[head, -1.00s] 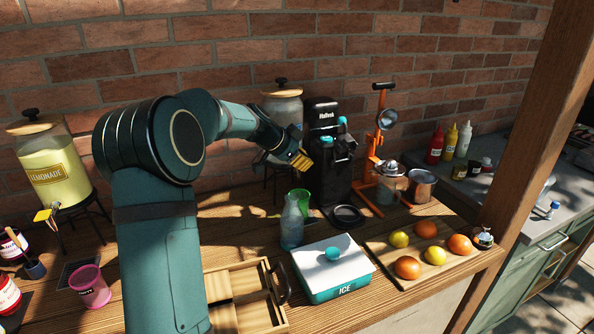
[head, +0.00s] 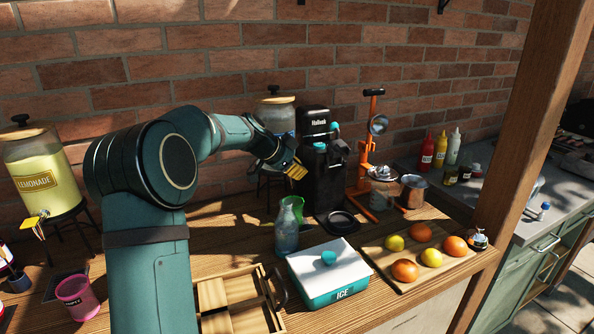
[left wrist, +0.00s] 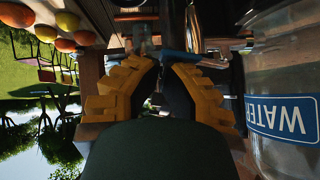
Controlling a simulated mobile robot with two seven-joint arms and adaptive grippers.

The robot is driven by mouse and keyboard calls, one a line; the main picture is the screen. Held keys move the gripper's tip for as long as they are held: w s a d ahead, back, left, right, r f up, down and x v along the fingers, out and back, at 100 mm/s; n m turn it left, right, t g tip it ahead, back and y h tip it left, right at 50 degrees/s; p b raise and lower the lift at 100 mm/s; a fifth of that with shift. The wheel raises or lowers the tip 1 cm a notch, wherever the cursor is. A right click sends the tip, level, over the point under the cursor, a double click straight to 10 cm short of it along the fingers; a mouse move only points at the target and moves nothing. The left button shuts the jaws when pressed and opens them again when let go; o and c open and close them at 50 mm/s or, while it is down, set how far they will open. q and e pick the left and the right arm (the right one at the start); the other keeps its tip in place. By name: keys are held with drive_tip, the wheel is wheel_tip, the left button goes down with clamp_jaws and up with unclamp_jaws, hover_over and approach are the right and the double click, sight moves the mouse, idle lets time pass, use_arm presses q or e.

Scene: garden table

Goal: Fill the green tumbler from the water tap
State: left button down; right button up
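The green tumbler (head: 298,206) stands on the wooden counter, partly hidden behind a blue-grey bottle (head: 286,232). The water dispenser (head: 276,110) is a clear jar with a lid on a dark stand, behind my left forearm. Its WATER label (left wrist: 284,117) shows large at the right of the left wrist view. My left gripper (head: 297,171), with yellow fingers, is in front of the dispenser, above and behind the tumbler. In the left wrist view its fingertips (left wrist: 167,63) are close together, with a blue part just beyond them. Whether they grip it is unclear. The tap is hidden in the head view.
A black coffee machine (head: 322,175) stands right of the gripper, with an orange press (head: 365,150) beyond. The ICE box (head: 328,278), a fruit board (head: 385,259) and a wooden caddy (head: 222,322) are in front. The lemonade dispenser (head: 35,170) and pink cup (head: 78,297) are left.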

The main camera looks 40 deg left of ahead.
use_arm(q)
drive_tip(key=shift+r+p, duration=0.35)
drive_tip(key=shift+r, duration=0.4)
use_arm(e)
drive_tip(key=shift+r, duration=0.3)
